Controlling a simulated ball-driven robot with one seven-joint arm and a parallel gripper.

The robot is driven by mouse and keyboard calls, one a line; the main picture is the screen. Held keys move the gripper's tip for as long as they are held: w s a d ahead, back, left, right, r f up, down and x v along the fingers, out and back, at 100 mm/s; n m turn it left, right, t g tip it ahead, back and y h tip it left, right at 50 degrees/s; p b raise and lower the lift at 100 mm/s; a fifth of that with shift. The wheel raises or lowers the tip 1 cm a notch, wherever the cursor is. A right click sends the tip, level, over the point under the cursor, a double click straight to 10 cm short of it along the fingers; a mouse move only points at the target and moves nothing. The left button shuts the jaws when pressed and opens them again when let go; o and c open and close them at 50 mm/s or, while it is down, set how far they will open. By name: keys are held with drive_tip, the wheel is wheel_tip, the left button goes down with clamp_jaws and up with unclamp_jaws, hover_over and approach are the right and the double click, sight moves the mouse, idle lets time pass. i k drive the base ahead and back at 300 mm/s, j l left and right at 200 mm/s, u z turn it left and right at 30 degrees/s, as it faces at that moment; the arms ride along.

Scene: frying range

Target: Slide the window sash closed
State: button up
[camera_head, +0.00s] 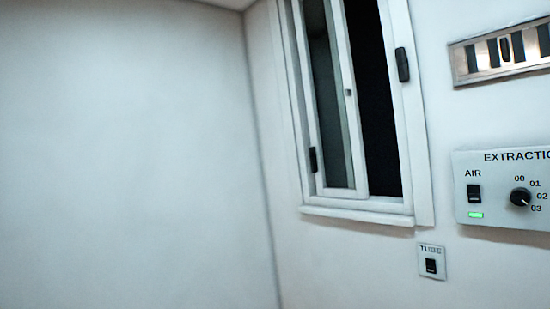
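The window has a white frame (423,150) set in the right-hand wall, seen at a slant. Its sliding sash (354,120) is a white-edged pane standing toward the left and middle of the frame. A dark open gap shows to the right of the sash. Dark fittings show at the frame's lower left (313,160) and upper right (402,65). The top of the window is cut off. My gripper is not in view.
A white sill (358,217) juts out below the window. Right of it are an extraction panel (490,206) with a lit green lamp, a metal slotted plate (500,52) and a small TUBE switch (431,262). The left wall (120,150) is bare.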

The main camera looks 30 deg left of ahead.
sight(315, 155)
drive_tip(key=i+u, duration=0.45)
drive_tip(key=i+l+u, duration=0.4)
drive_tip(key=i, duration=0.25)
drive_tip(key=j, duration=0.05)
